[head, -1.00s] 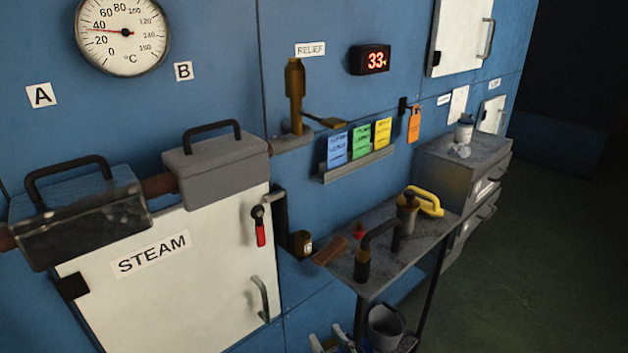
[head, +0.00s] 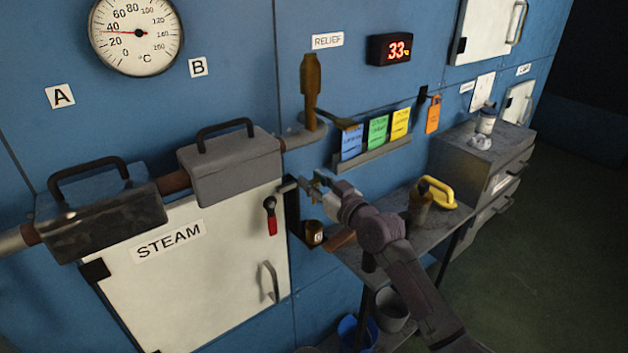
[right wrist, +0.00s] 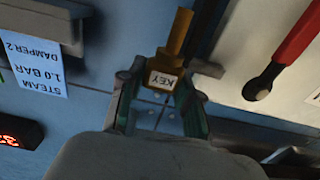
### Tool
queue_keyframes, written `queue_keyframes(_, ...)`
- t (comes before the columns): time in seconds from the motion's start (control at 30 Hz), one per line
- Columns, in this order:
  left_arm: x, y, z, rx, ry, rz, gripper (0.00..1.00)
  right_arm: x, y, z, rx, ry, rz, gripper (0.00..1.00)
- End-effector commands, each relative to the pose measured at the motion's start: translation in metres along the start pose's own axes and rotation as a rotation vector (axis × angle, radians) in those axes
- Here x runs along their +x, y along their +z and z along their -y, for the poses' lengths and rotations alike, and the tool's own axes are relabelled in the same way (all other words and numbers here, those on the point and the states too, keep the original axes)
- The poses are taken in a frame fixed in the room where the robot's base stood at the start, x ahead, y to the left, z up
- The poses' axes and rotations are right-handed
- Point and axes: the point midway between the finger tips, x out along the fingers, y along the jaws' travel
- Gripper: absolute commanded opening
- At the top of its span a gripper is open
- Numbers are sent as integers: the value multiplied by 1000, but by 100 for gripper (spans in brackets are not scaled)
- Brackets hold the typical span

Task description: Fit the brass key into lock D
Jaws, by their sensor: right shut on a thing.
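The brass key shows in the right wrist view (right wrist: 178,38), with a white KEY label on its block. My right gripper (head: 318,186) is shut on the key's labelled block; its fingers flank it in the right wrist view (right wrist: 162,95). The key's shaft points toward the top of that view. In the head view the gripper is in front of the blue wall, just right of the steam door, and the key is too small to make out clearly. Lock D cannot be identified; a small brown cylinder (head: 313,232) below the gripper carries an unreadable letter. My left gripper is not in view.
A dark upright bracket (head: 291,207) stands left of the gripper, close to the red-handled lever (head: 271,217). A card rack (head: 372,152) is above right. A narrow shelf (head: 430,230) holds a yellow-handled item (head: 437,192) behind my right arm.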

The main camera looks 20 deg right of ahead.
Motion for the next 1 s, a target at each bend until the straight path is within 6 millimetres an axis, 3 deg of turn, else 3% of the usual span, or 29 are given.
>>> queue_keyframes(0.33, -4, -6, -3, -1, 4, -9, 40, -1, -4, 0, -3, 1, 0, 0)
queue_keyframes(1.0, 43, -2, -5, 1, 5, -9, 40, -1, 54, 0, -2, 1, -1, 0)
